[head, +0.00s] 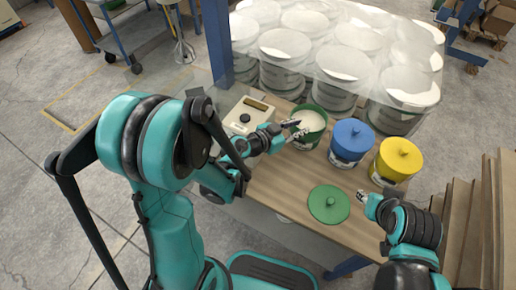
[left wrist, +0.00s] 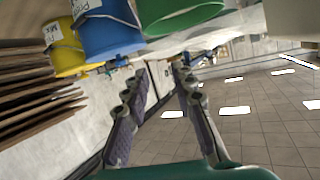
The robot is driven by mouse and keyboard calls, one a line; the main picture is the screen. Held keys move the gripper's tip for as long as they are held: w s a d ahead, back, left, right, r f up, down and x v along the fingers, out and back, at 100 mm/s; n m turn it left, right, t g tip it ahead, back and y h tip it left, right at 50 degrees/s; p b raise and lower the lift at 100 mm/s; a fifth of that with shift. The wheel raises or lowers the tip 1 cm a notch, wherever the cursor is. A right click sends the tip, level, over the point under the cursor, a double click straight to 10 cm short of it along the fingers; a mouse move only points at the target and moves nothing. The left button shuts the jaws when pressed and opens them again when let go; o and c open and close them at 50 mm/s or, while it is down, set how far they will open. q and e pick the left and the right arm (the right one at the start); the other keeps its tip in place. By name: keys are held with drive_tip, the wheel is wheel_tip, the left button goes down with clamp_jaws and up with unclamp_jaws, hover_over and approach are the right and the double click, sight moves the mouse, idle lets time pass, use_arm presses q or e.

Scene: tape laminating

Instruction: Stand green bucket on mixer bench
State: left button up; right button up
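The green bucket (head: 310,138) stands upright and open on the wooden bench (head: 283,186), with pale contents inside. It also shows at the top of the left wrist view (left wrist: 180,16). My left gripper (head: 295,128) is at the bucket's left side with its fingers spread. In the left wrist view its two fingers (left wrist: 159,68) are apart with nothing held between them; whether they touch the bucket is unclear. My right gripper (head: 362,197) is low over the bench, right of the green lid (head: 329,204); its opening is too small to read. No separate mixer bench is identifiable.
A lidded blue bucket (head: 350,144) and a lidded yellow bucket (head: 396,161) stand right of the green one. A beige device with a dial (head: 246,119) is at the left. Wrapped white buckets (head: 340,60) are behind. Boards (head: 480,220) stand at the right.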

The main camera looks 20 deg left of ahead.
use_arm(q)
drive_tip(key=w+a+r+n+t+y, duration=0.2)
drive_tip(key=a+r+t, duration=0.2)
drive_tip(key=r, duration=0.7)
drive_tip(key=s+a+r+n+t+y, duration=0.2)
drive_tip(key=a+r+n+y, duration=0.4)
drive_tip(key=a, duration=0.3)
drive_tip(key=s+a+f+n+g+y, duration=0.25)
drive_tip(key=s+a+f+g, duration=0.25)
drive_tip(key=s+f+g, duration=0.4)
drive_tip(key=s+d+f+m+g+h, duration=0.1)
drive_tip(key=s+d+f, duration=0.1)
drive_tip(key=s, duration=0.3)
drive_tip(key=s+d+f+m+h, duration=0.1)
drive_tip(key=s+d+f, duration=0.1)
drive_tip(key=s+d, duration=0.2)
drive_tip(key=shift+s+f+g, duration=0.25)
drive_tip(key=shift+s+g, duration=0.15)
drive_tip(key=shift+s, duration=0.35)
